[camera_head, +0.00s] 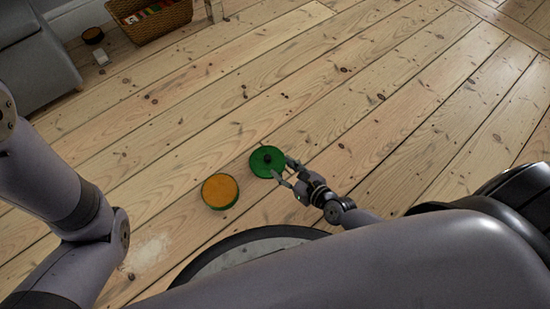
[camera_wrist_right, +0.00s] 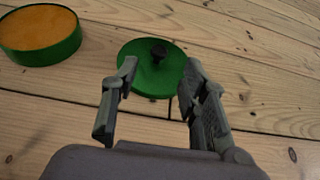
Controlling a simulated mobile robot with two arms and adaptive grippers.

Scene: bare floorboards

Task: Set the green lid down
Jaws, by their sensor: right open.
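The green lid (camera_head: 262,168) with a dark knob appears to lie flat, knob up, on the floorboards. It also shows in the right wrist view (camera_wrist_right: 150,80). My right gripper (camera_head: 283,167) is open at the lid's near right edge. In the wrist view its two fingers (camera_wrist_right: 160,72) are spread, with the lid and knob beyond and between them. Whether a fingertip touches the lid, I cannot tell. A round green container (camera_head: 219,191) with an orange top surface stands left of the lid, apart from it. My left arm enters at left; its gripper is out of frame.
A wicker basket (camera_head: 160,22) with colourful contents stands at the back left. A grey sofa (camera_head: 35,60) is at the far left, with a small dark round item (camera_head: 93,36) and a pale block (camera_head: 100,57) beside it. The floor to the right is clear.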

